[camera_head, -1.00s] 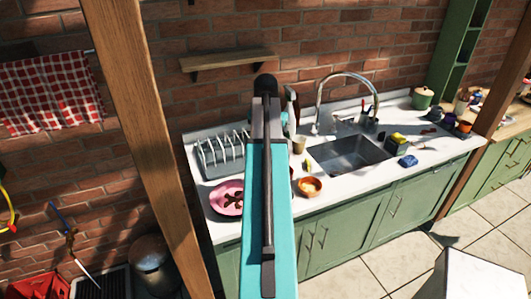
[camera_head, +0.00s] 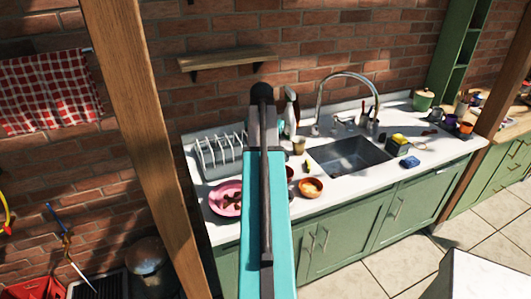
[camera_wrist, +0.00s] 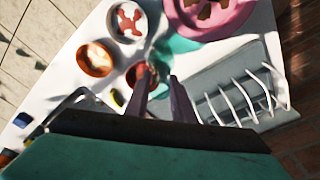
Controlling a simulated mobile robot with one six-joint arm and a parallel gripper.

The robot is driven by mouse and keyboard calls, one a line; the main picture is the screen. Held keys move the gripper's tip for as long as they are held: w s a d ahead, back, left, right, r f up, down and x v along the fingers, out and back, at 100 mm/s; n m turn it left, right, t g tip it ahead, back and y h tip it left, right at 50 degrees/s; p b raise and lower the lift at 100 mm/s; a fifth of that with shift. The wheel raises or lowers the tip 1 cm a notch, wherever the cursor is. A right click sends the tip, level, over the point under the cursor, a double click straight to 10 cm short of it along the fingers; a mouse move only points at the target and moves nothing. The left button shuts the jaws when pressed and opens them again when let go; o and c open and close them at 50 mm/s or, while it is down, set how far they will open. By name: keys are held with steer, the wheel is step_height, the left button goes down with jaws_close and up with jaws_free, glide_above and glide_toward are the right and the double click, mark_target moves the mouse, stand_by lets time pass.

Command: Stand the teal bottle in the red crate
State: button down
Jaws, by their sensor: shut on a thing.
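In the wrist view, the two fingers of my gripper (camera_wrist: 160,82) point toward the counter. A teal shape (camera_wrist: 180,44), which appears to be the teal bottle, shows at and just beyond the fingertips, between the pink plate and the bowls. My gripper is shut on it; the exact contact and the bottle's tilt are unclear. The red crate (camera_head: 38,287) is at the lower left corner, partly cut off by the picture edge.
A black crate (camera_head: 98,286) adjoins the red crate, with a round bin (camera_head: 150,262) beside it. A wooden post (camera_head: 150,130) stands between them and the counter. The counter holds a dish rack (camera_head: 218,155), pink plate (camera_head: 222,202), orange bowl (camera_head: 311,188) and spray bottle (camera_head: 290,115).

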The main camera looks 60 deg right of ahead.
steer(key=c, duration=1.5)
jaws_free()
steer(key=shift+f, duration=0.1)
steer(key=shift+s+a+r+p, duration=0.1)
steer(key=shift+a+r+p, duration=0.45)
steer(key=shift+r, duration=1.5)
steer(key=shift+a+r+p, duration=0.1)
steer(key=shift+r+p, duration=0.85)
steer(key=shift+r, duration=1.05)
steer(key=shift+s+a+r+p, duration=0.2)
steer(key=shift+r+p, duration=0.55)
steer(key=shift+r, duration=1.3)
steer(key=shift+w, duration=0.15)
